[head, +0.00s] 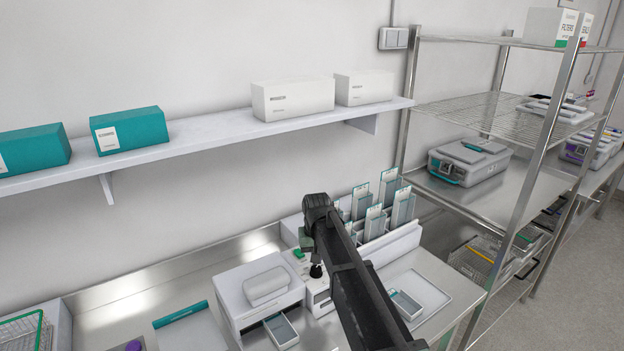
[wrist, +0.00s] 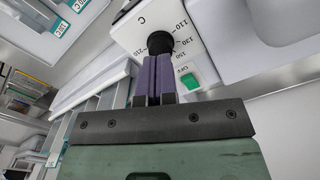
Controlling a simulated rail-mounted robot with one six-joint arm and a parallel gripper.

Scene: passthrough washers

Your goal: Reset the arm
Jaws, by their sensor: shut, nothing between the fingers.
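My arm reaches up from the lower right in the head view, and my gripper is at its far end over the white bench device (head: 322,296). In the wrist view my gripper (wrist: 157,66) has its two purple-grey fingers together, with nothing between them. A green switch (wrist: 189,80) marked OFF sits just right of the fingers. In the head view the arm hides part of the device.
A rack of pouches (head: 375,214) stands behind the arm. A white box unit (head: 262,288) is at its left and a small tray (head: 405,305) at its right. A wall shelf (head: 225,128) with boxes runs above. A wire shelving unit (head: 545,130) stands at the right. Bare steel bench (head: 110,318) lies left.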

